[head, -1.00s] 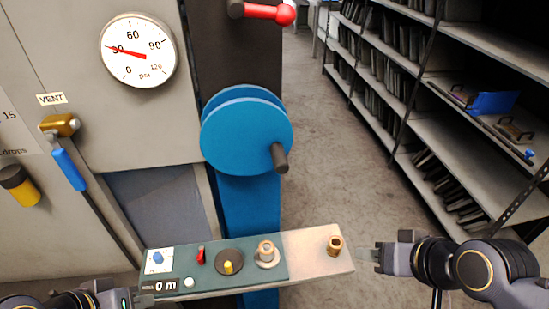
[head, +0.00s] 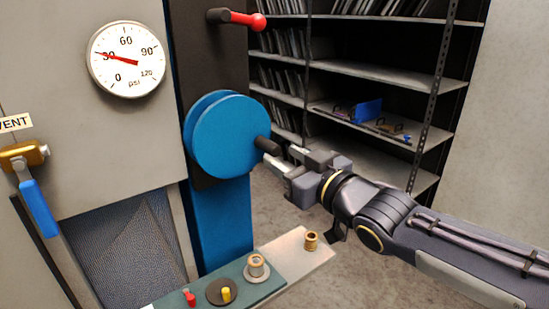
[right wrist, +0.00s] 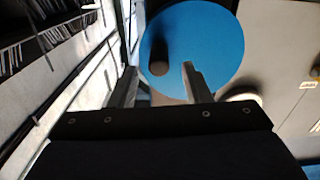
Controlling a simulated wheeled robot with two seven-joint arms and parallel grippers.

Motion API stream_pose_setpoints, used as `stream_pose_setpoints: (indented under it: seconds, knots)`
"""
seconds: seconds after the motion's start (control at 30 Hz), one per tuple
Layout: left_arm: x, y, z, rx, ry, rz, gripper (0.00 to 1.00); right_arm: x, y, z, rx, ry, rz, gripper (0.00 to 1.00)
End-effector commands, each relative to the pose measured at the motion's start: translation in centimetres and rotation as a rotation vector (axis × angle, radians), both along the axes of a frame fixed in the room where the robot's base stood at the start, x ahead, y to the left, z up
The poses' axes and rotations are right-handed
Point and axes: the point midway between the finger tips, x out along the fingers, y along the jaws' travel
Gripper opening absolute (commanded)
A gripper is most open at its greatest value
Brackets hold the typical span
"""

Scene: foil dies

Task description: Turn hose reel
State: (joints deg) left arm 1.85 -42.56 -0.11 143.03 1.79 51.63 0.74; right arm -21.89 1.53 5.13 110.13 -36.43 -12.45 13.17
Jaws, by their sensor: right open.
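The blue hose reel (head: 229,136) is a round disc on a blue post (head: 222,222), with a dark peg handle (head: 264,144) sticking out near its right edge. My right gripper (head: 280,155) is open beside the handle's end, coming from the right. In the right wrist view the reel (right wrist: 222,45) fills the top middle, and the handle (right wrist: 158,67) appears between the two spread fingers (right wrist: 160,72). I cannot tell whether a finger touches the handle. My left gripper is out of view.
A panel (head: 285,262) with knobs and brass fittings juts out below the reel. A red-knobbed lever (head: 242,19) is above it. A pressure gauge (head: 126,59) and a blue-handled vent valve (head: 35,198) are left. Shelves (head: 385,75) stand behind.

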Motion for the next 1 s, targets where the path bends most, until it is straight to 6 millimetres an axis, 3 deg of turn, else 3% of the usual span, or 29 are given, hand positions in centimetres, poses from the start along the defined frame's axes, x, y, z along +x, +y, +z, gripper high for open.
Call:
stream_pose_setpoints:
  seconds: [0.33, 0.73, 1.0]
  knots:
    - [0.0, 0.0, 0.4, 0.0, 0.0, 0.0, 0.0, 4.3, 3.1, 0.0, 0.001, 0.004, 0.0, 0.44]
    - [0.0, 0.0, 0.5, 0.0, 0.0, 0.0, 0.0, 5.1, 3.6, -0.1, 0.001, 0.004, -0.003, 0.44]
    - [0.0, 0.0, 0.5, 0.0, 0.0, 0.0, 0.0, 5.1, 3.6, -0.1, 0.0, 0.005, -0.003, 0.1]
